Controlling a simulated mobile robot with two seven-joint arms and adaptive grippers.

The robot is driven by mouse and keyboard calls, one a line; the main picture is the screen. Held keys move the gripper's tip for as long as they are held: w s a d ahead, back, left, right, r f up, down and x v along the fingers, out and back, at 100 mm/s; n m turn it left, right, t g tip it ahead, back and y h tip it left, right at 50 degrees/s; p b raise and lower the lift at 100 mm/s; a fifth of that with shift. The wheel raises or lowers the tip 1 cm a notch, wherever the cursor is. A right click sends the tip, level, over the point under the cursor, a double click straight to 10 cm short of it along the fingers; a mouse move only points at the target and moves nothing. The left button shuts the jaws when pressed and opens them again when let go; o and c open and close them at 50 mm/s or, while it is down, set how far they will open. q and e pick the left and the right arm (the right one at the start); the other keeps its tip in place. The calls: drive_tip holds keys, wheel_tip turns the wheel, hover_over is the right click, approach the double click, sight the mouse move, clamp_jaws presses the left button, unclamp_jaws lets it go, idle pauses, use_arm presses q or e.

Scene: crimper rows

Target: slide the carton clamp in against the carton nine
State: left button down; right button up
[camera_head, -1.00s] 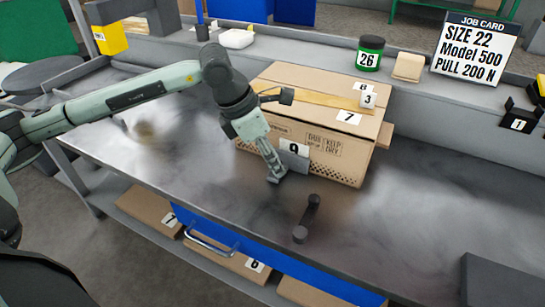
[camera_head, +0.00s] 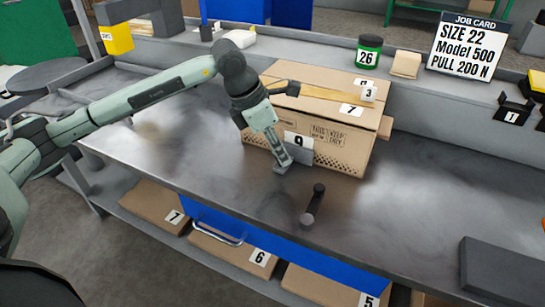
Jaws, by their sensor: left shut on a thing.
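Carton nine is the large brown carton (camera_head: 342,150) on the bench, with a "9" label at the left of its front face. My left gripper (camera_head: 283,164) is low in front of that face, near the label. It is shut on a grey plate-like piece (camera_head: 300,155), seemingly the carton clamp, which stands upright just below the label. Whether the plate touches the carton I cannot tell, and the fingers partly hide it. My right gripper is not in view.
A dark bar with round ends (camera_head: 313,204) is on the bench in front of the carton. A green tin marked 26 (camera_head: 368,52) and a job card (camera_head: 466,45) stand behind. A dark grey slab (camera_head: 505,272) is at the lower right.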

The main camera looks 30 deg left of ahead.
use_arm(q)
drive_tip(key=shift+w, duration=0.15)
drive_tip(key=c, duration=1.5)
unclamp_jaws()
drive_tip(key=shift+c, duration=0.2)
drive_tip(key=v, duration=1.2)
